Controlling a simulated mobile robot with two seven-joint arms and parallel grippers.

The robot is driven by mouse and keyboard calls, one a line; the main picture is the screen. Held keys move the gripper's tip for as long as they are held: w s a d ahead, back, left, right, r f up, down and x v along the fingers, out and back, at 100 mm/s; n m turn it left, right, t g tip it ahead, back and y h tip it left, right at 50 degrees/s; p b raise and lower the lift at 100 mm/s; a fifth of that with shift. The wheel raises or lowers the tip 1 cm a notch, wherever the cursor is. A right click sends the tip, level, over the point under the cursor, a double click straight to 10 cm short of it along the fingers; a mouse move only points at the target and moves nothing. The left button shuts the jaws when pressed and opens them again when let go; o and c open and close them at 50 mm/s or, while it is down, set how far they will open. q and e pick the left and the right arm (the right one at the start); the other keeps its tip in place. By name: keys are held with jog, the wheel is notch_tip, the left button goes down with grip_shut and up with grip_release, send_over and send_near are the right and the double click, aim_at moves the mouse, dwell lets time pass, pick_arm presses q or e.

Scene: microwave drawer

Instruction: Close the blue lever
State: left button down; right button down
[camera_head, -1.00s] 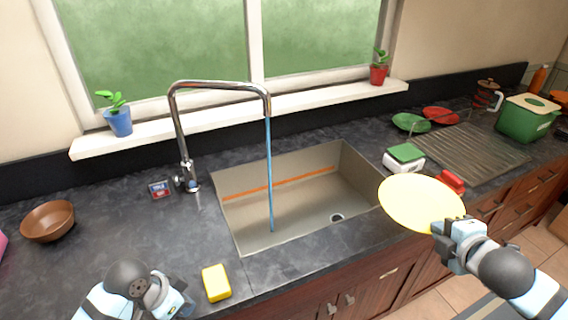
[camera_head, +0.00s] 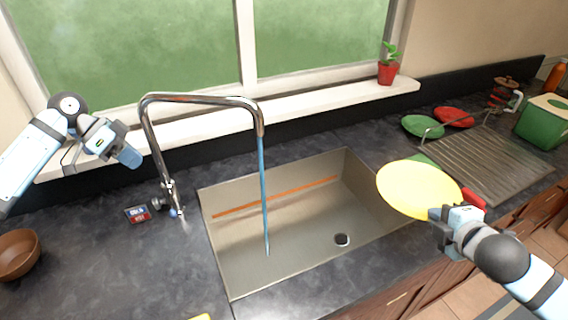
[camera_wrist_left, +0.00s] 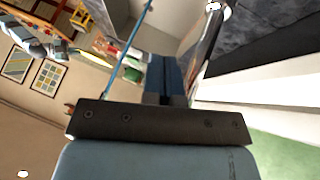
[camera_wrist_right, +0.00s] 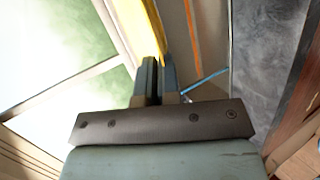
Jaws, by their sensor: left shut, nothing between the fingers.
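The blue lever (camera_head: 177,212) is a small blue-tipped handle at the base of the chrome faucet (camera_head: 200,98). A blue stream of water (camera_head: 264,190) runs from the spout into the sink. My left gripper (camera_head: 133,159) is shut and empty, raised left of the faucet, above and apart from the lever; its closed fingers show in the left wrist view (camera_wrist_left: 165,80). My right gripper (camera_head: 440,217) is shut on the edge of a yellow plate (camera_head: 415,190), held above the sink's right side. The plate also shows in the right wrist view (camera_wrist_right: 152,30).
A brown bowl (camera_head: 17,254) stands at the left. The sink (camera_head: 232,275) is in the middle, with a drying rack (camera_head: 490,165) and green and red plates at the right. The counter below the lever is clear.

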pick_arm(q)
jog(key=p, duration=0.2)
send_over(171, 203)
notch_tip(171, 203, down, 7)
jog(key=shift+r, duration=0.1)
jog(key=f, duration=0.1)
jog(key=s+f, duration=0.1)
jog(key=f, duration=0.1)
jog(key=shift+f+p, duration=0.25)
jog(key=shift+p, duration=0.15)
jog(key=shift+s+f, duration=0.15)
jog(key=shift+f, duration=0.3)
pick_arm(e)
jog(key=r, duration=0.3)
jog(key=shift+s+r, duration=0.15)
jog(key=shift+s, duration=0.25)
